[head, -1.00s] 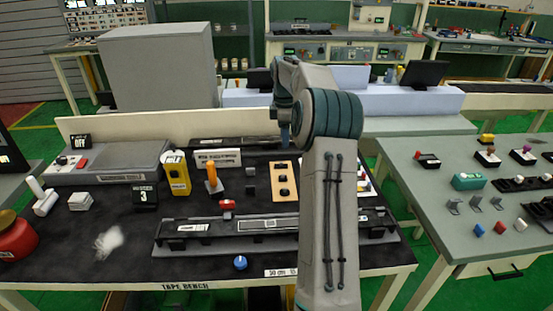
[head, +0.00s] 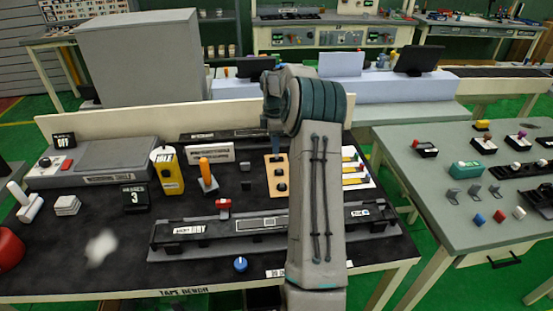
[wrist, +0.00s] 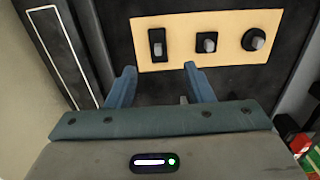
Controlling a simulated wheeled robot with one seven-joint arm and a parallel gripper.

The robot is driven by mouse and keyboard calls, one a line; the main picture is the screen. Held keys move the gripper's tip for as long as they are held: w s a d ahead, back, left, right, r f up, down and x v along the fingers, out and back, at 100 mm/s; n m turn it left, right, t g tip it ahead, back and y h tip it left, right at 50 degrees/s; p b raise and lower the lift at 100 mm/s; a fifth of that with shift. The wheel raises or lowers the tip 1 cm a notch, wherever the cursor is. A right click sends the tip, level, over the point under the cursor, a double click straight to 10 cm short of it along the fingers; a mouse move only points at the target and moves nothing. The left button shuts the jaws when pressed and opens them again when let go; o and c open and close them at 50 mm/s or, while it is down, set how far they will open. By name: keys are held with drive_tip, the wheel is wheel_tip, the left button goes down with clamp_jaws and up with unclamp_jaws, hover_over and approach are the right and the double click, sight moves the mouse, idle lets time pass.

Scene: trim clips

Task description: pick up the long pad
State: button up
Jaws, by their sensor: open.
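A tan board (wrist: 180,63) carries three black pads with grey stubs, in a row in the wrist view. The long pad (wrist: 157,46) is the narrow rectangular one at the left; a square pad (wrist: 206,43) is in the middle and a round pad (wrist: 254,40) at the right. My gripper (wrist: 160,80) is open and empty. Its blue fingers are spread either side of the long pad's line in the picture, with the pad beyond the tips. In the head view, my gripper (head: 276,146) is over the far end of the board (head: 270,182), partly hiding it.
A dark strip with a white outline (wrist: 60,45) lies left of the board in the wrist view, beside the bench's back wall. In the head view, an orange-handled lever (head: 206,178) stands left of the board and a long black rail (head: 250,228) lies in front.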

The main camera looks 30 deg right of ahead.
sight(274, 159)
drive_tip(key=shift+w+f+p, duration=0.1)
drive_tip(key=shift+f+p, duration=0.55)
drive_tip(key=shift+f, duration=2.05)
drive_tip(key=c, duration=1)
